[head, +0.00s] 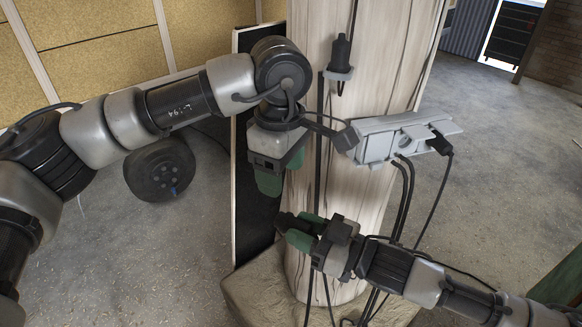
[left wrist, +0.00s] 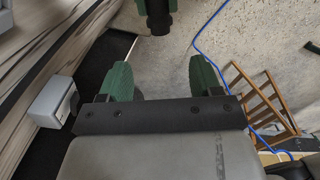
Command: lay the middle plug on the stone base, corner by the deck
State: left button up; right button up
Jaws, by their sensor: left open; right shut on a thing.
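A wooden post (head: 345,200) stands on a pale stone base (head: 250,295), whose left corner shows at the bottom of the head view. A grey socket bracket (head: 380,140) is fixed to the post. One black plug (head: 438,143) sits at its right end, and another (head: 341,52) sits upright in a grey holder higher up. My left gripper (head: 268,185) points down, open and empty, left of the post; its fingers (left wrist: 160,82) are apart in the left wrist view. My right gripper (head: 297,230) is shut on a black plug (left wrist: 158,22) above the base.
Black cables (head: 405,200) hang down the post and past my right arm. A dark panel (head: 245,130) stands behind the post. A wheel (head: 160,168) lies left. A wooden rack (left wrist: 255,100) and a blue cord (left wrist: 205,45) show in the left wrist view.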

aim_at(283, 217)
pick_arm(q)
notch_tip(283, 217, down, 11)
jog(key=shift+s+f, duration=0.1)
jog(key=shift+f, duration=0.05)
dwell(0.4)
jog(key=c, duration=0.5)
jog(key=o, duration=0.5)
